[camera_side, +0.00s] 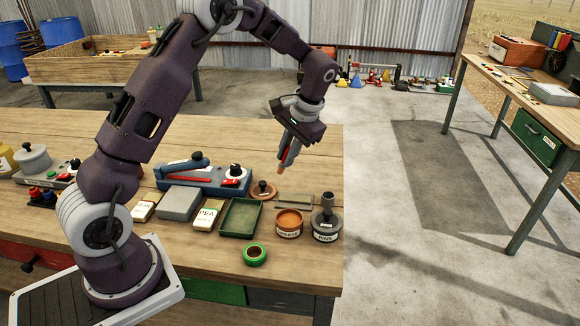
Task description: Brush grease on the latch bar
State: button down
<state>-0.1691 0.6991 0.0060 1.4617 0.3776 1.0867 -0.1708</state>
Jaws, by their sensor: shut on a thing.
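My gripper (287,152) hangs above the back right part of the workbench, pointing down. It is shut on a slim brush-like thing with a red part and a tan tip (281,169). The tip is in the air, apart from the things below. An open tin of orange-brown grease (289,217) stands on the bench below and in front of the gripper. A blue device with a red bar (187,179) lies left of the gripper. A flat grey bar or plate (294,200) lies behind the tin. I cannot tell which is the latch bar.
A grey pot labelled pins (326,227) stands right of the tin. A green tray (240,218), seed packets (208,215), a grey box (179,204), a green ring (254,255) and a brown knobbed disc (263,190) crowd nearby. The bench's right edge is close.

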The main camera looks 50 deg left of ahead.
jog(key=shift+f, duration=3.9)
jog(key=shift+w+d+f, duration=0.1)
jog(key=shift+w+d, duration=2.55)
jog(key=shift+d, duration=0.05)
jog(key=shift+s+a, duration=2.7)
jog(key=shift+r, duration=4.15)
jog(key=shift+d, duration=0.1)
